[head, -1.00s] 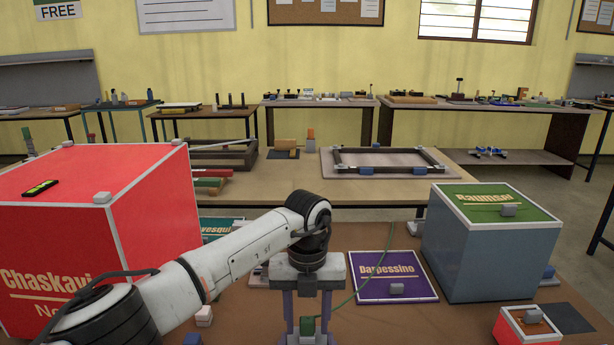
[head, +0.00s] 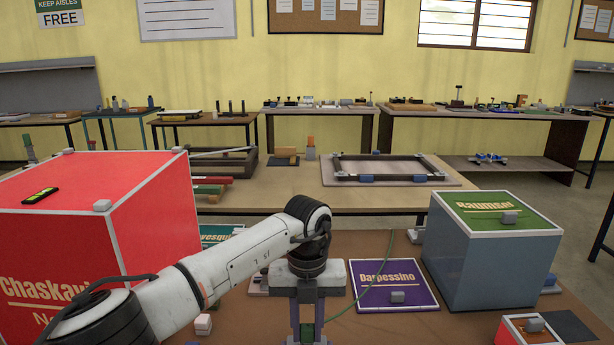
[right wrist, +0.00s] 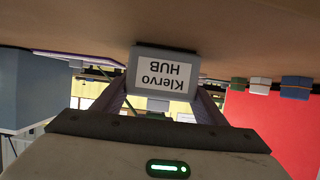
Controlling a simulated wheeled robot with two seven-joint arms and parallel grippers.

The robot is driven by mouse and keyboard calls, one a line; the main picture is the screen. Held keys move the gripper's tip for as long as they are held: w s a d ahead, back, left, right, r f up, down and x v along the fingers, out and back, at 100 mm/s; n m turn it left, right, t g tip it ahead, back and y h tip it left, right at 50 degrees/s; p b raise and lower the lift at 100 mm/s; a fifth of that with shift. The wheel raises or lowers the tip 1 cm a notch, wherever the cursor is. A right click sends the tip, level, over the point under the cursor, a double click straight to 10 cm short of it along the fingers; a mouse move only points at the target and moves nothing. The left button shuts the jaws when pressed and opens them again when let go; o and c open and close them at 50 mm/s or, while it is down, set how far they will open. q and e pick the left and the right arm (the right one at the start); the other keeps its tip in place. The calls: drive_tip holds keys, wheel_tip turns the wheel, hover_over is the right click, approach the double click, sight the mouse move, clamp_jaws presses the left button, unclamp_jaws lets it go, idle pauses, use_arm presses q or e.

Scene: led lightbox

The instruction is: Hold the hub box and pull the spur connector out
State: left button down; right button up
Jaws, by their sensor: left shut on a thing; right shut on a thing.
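In the head view my left gripper (head: 306,328) points down near the bottom centre. It is shut on a small green block, the spur connector (head: 307,331), seen between its fingers. A thin green cable (head: 386,258) runs from near it up to the right. In the right wrist view, which is upside down, my right gripper (right wrist: 160,100) is shut on the grey hub box (right wrist: 163,54) with its white label "Klervo HUB". The hub box and right gripper are not visible in the head view. I cannot tell whether the connector is still seated in the hub.
A large red box (head: 150,230) stands on the left, a blue-grey box with a green top (head: 490,260) on the right. Brown table (head: 455,322) shows between.

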sight(307, 326)
use_arm(q)
drive_tip(key=shift+r, duration=2.75)
use_arm(e)
drive_tip(key=o, duration=1.6)
drive_tip(key=shift+c, duration=0.2)
